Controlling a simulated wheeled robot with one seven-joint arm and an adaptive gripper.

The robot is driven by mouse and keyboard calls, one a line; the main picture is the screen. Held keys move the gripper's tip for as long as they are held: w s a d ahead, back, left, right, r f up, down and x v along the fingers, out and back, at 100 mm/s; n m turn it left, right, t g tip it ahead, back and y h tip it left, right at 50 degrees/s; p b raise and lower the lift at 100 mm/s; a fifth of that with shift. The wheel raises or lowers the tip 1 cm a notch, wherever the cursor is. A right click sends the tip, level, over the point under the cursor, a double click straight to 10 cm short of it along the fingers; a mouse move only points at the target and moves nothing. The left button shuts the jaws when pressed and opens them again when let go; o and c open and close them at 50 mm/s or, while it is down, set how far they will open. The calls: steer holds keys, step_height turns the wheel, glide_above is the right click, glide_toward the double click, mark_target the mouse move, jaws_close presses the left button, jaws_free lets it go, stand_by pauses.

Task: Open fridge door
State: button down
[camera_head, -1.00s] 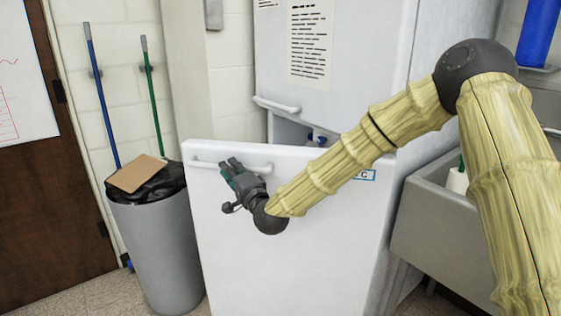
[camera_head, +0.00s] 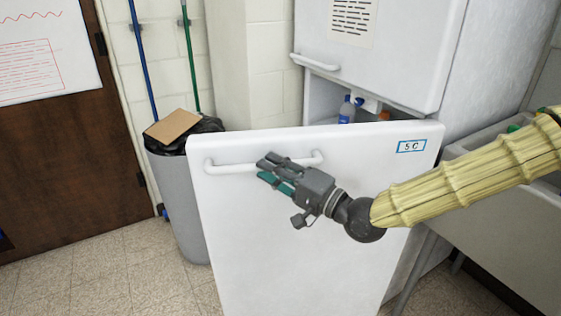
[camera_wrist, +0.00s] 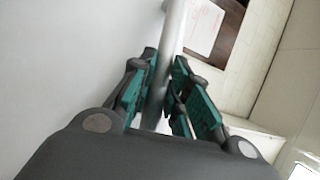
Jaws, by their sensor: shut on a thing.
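The white fridge door (camera_head: 300,255) stands swung open in the head view, with its hinge side hidden from clear view. Its white bar handle (camera_head: 232,168) runs across the top of the door. My gripper (camera_head: 268,172) is at the handle, with its fingers around the bar. In the wrist view the bar handle (camera_wrist: 174,45) passes between the two green-padded fingers of my gripper (camera_wrist: 160,95). Behind the door's top edge the fridge interior (camera_head: 322,97) shows, with a blue-capped bottle (camera_head: 346,110) inside.
A grey bin (camera_head: 176,205) with a black bag and cardboard stands left of the door, close to its edge. The upper freezer door (camera_head: 395,75) is shut. A sink unit (camera_head: 500,225) is at right. Tiled floor (camera_head: 95,275) is free at front left.

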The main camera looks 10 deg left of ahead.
steer(key=shift+s+d, duration=0.15)
steer(key=shift+d, duration=0.05)
steer(key=c, duration=1.4)
jaws_free()
steer(key=shift+o, duration=0.2)
steer(key=v, duration=1.2)
